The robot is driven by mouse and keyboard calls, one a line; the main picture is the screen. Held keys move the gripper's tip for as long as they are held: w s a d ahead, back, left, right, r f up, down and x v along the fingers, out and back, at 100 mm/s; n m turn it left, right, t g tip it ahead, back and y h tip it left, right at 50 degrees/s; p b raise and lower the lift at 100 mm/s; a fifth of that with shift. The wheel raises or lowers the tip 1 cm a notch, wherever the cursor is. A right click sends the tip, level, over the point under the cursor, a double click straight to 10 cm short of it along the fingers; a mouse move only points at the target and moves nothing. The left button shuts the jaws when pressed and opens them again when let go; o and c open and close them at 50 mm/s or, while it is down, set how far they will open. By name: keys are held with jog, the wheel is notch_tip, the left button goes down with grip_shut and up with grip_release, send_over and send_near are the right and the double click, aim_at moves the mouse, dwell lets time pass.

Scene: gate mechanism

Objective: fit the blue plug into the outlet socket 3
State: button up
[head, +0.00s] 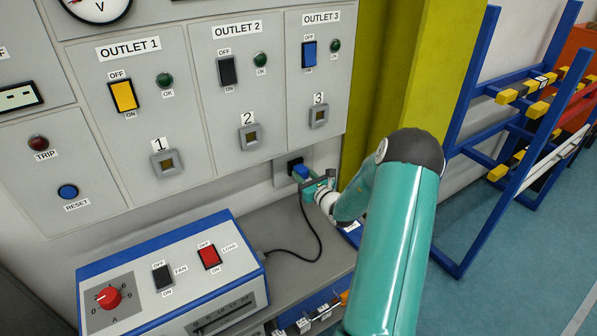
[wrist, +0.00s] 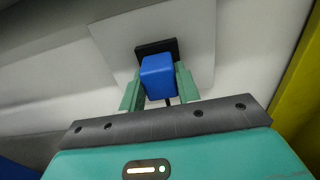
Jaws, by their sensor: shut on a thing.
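The blue plug (head: 300,171) is at a black wall socket (head: 294,163) below the panel. In the wrist view the blue plug (wrist: 158,77) stands against the black socket (wrist: 168,46), between the two green fingers of my gripper (wrist: 158,85). My gripper (head: 310,181) is shut on it. The plug's face is hidden, so I cannot tell how deep it sits in the wall socket. The outlet socket 3 (head: 319,116) is a small grey square on the panel, above and right of the plug, with nothing in it.
Sockets 2 (head: 249,138) and 1 (head: 165,163) sit left of socket 3, with switches above them. A black cord (head: 318,240) runs from the plug to a blue-and-grey load box (head: 170,275) on the bench. A yellow-green pillar (head: 385,80) stands right of the panel.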

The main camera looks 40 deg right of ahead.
aim_at(305, 175)
jog(key=shift+s+a, duration=0.15)
jog(key=shift+s, duration=1)
jog(key=shift+s+a, duration=0.15)
jog(key=shift+s, duration=0.95)
jog(key=shift+s+r, duration=0.1)
jog(key=shift+r, duration=0.05)
jog(key=shift+s+d+r, duration=0.1)
jog(key=shift+s+r, duration=0.3)
jog(key=shift+r, duration=0.1)
jog(key=s+r, duration=0.8)
jog(key=r, duration=0.2)
notch_tip(305, 175, up, 11)
jog(key=w+d, duration=0.1)
jog(key=d, duration=0.1)
jog(key=shift+w, duration=0.3)
